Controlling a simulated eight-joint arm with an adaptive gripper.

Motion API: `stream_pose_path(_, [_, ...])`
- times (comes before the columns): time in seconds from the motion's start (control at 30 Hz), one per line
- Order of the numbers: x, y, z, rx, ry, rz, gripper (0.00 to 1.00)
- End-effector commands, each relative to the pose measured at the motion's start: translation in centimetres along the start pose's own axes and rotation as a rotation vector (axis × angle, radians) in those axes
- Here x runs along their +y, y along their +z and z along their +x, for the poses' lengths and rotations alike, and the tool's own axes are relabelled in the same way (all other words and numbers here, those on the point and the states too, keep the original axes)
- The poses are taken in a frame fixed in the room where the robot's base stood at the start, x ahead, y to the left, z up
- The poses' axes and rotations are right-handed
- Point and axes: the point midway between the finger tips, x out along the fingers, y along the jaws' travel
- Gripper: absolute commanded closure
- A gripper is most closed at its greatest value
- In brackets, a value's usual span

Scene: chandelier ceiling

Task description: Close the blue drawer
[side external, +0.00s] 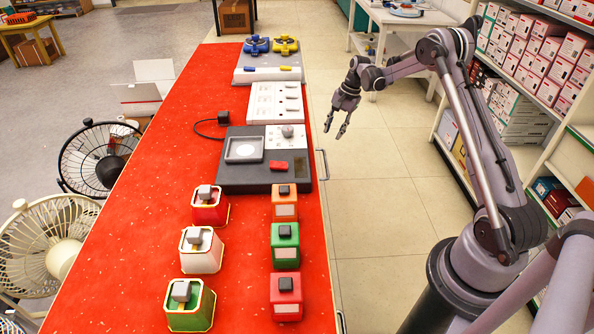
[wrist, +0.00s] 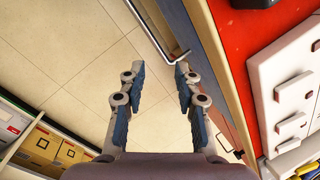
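My gripper (side external: 334,127) is open and empty, hanging over the floor just right of the red-topped table (side external: 180,130) in the side external view. In the wrist view my gripper (wrist: 154,75) points along the table's side, with its two fingers apart. A metal bar handle (wrist: 150,40) sticks out from the table's side beyond the fingertips, with a gap between.
On the table stand a dark scale (side external: 232,180), white switch panels (side external: 262,103), blue and yellow controllers (side external: 257,45) and several colored blocks with buttons (side external: 286,295). Shelves of boxes (side external: 535,55) line the right. The tiled floor (side external: 385,180) between is clear.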

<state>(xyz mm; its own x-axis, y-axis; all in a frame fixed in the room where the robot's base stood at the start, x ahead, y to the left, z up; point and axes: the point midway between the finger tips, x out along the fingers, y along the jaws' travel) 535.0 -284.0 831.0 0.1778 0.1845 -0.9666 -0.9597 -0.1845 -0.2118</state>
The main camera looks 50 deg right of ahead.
Motion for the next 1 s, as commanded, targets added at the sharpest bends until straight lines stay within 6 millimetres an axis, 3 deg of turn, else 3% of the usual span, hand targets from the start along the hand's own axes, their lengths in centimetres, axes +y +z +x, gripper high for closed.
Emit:
stream_pose_path(0.23, [0.4,1.0,-0.5,0.021,0.05,-0.438,0.67])
stream_pose_path(0.53, [0.6,1.2,0.0,0.024,0.069,-0.592,0.67])
stream_pose_path(1.0, [1.0,0.9,7.5,0.023,0.068,-0.59,0.67])
